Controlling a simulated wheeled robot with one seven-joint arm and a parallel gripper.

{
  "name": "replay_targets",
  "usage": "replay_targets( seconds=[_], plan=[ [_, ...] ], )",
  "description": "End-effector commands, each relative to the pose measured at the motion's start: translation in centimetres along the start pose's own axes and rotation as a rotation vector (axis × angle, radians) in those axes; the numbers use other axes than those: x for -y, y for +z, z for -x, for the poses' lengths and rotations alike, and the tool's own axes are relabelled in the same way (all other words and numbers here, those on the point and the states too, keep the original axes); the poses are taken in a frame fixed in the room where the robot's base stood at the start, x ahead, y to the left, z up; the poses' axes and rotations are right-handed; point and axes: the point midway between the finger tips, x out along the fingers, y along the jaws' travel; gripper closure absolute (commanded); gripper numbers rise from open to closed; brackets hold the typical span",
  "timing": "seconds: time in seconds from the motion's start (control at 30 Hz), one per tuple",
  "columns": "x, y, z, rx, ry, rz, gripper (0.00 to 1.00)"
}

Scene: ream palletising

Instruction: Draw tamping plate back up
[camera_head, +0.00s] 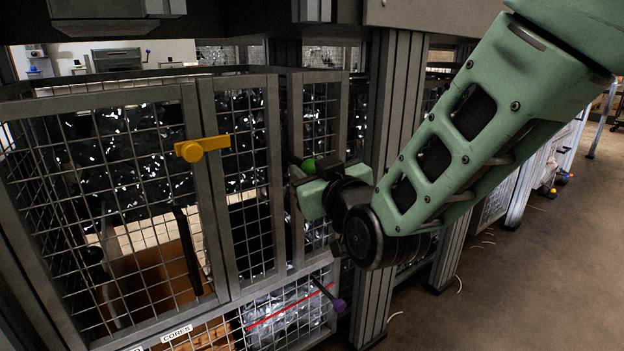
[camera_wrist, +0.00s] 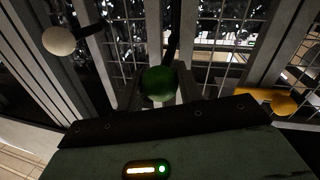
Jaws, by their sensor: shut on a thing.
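My gripper (camera_head: 304,172) is at the narrow mesh panel beside the grey upright, at the end of my green arm. It is shut on a green ball knob (camera_head: 308,165). In the wrist view the green ball knob (camera_wrist: 158,84) sits between the two dark fingers of my gripper (camera_wrist: 160,92). A dark rod (camera_wrist: 174,35) runs up from behind the knob. I cannot make out the tamping plate for certain; mesh, frame posts and my arm hide much of the inside.
Mesh doors (camera_head: 120,190) with a yellow latch (camera_head: 203,148) stand at left. A purple-knobbed lever (camera_head: 336,304) juts out low down, near a bin of shiny scrap (camera_head: 285,310). A cream knob (camera_wrist: 59,41) shows in the wrist view. Floor at right is open.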

Motion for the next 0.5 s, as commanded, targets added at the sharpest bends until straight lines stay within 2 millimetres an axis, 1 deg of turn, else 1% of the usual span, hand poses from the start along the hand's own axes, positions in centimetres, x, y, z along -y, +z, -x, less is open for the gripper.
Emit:
replay_targets(
  seconds=[0.03,0.2,0.33,0.5],
  plan=[
    [-0.5,-2.3,-0.1,-0.012,0.003,-0.003,1.00],
    [-0.9,-4.9,-0.1,-0.013,0.003,-0.003,1.00],
    [-1.1,-5.8,-0.1,-0.012,0.003,-0.002,1.00],
    [-1.2,-6.2,-0.1,-0.012,0.003,-0.003,1.00]
  ],
)
